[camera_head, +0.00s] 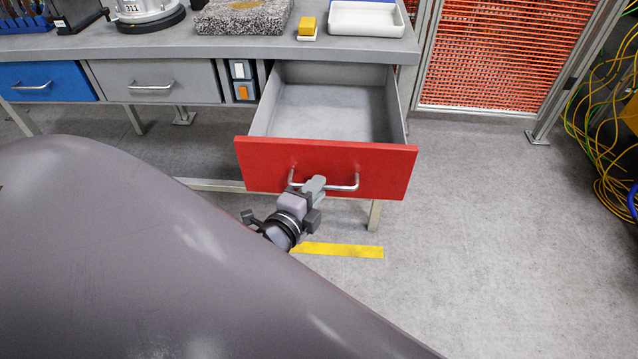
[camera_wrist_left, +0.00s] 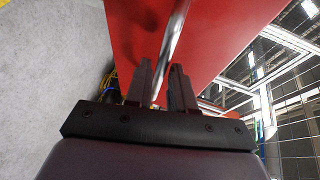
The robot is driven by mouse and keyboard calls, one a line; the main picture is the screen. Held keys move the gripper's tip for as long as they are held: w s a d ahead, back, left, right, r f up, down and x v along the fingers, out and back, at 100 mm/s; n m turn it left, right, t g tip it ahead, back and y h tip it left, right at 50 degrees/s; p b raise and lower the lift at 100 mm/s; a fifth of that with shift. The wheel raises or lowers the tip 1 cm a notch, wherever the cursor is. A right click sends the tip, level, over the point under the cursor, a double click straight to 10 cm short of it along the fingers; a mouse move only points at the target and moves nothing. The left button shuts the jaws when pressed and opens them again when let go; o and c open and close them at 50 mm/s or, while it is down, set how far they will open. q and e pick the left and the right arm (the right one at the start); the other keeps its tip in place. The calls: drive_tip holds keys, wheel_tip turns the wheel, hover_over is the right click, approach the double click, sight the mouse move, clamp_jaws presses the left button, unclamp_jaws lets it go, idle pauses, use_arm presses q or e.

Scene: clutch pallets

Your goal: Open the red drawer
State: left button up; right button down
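The red drawer (camera_head: 390,172) is pulled well out from under the grey workbench, and its grey inside is empty. Its silver bar handle (camera_head: 342,187) is on the red front. My left gripper (camera_head: 314,186) is at the handle's left part. In the left wrist view, the handle bar (camera_wrist_left: 176,35) runs between the two dark fingers of the gripper (camera_wrist_left: 161,80), which appear closed on it. The red front (camera_wrist_left: 215,40) fills the top middle of that view. My right gripper is not in view.
A blue drawer (camera_head: 45,82) and a grey drawer (camera_head: 155,82) are shut at left. Floor at right is clear up to the cables (camera_head: 605,130).

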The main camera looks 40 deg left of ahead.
use_arm(q)
drive_tip(key=shift+v, duration=2.5)
drive_tip(key=s+d+f+n+g+h+p, duration=0.4)
drive_tip(key=s+d+f+n, duration=0.3)
drive_tip(key=n, duration=0.6)
drive_tip(key=s+d+g, duration=0.1)
drive_tip(key=s, duration=0.1)
drive_tip(key=shift+s+d+f+h, duration=0.2)
drive_tip(key=shift+s+f+h, duration=0.1)
drive_tip(key=shift+f, duration=0.05)
